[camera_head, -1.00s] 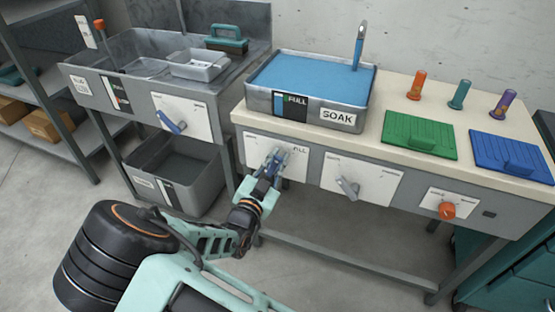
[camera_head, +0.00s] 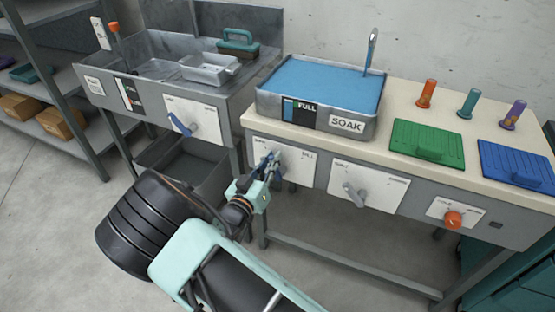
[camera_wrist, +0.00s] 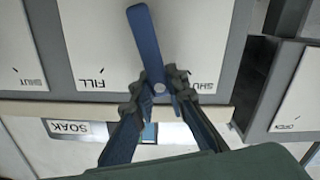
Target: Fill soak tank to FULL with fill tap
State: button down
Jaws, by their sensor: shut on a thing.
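The soak tank (camera_head: 347,124) is a grey metal basin labelled SOAK on the bench top. Blue water (camera_head: 320,90) lies high in it, near the rim. Its front gauge (camera_head: 298,113) shows a blue column at the green FULL mark; the exact level is hard to read. The fill tap's white plate (camera_head: 303,165) is on the bench front below the tank. My gripper (camera_head: 268,166) is at this plate. In the wrist view my gripper (camera_wrist: 160,92) is shut on the blue tap lever (camera_wrist: 147,45) near its pivot, between the FILL and SHUT marks.
A second grey lever (camera_head: 354,194) and an orange knob (camera_head: 453,219) are to the right on the bench front. A sink unit with a blue lever (camera_head: 180,124) stands left. Green (camera_head: 428,141) and blue (camera_head: 515,163) panels and several coloured pegs sit on the bench top.

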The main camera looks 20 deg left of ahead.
jog(key=shift+a+f+n, duration=0.25)
jog(key=shift+a+n, duration=0.2)
jog(key=shift+n, duration=0.4)
jog(key=shift+a+f+n, duration=0.25)
jog(key=shift+a+n, duration=0.2)
jog(key=shift+n, duration=0.45)
jog(key=shift+a+f+n, duration=0.25)
jog(key=shift+a+n, duration=0.2)
jog(key=shift+n, duration=0.4)
jog(key=c, duration=1.9)
grip_release()
jog(key=s, duration=0.8)
jog(key=s+a, duration=0.1)
jog(key=s, duration=0.3)
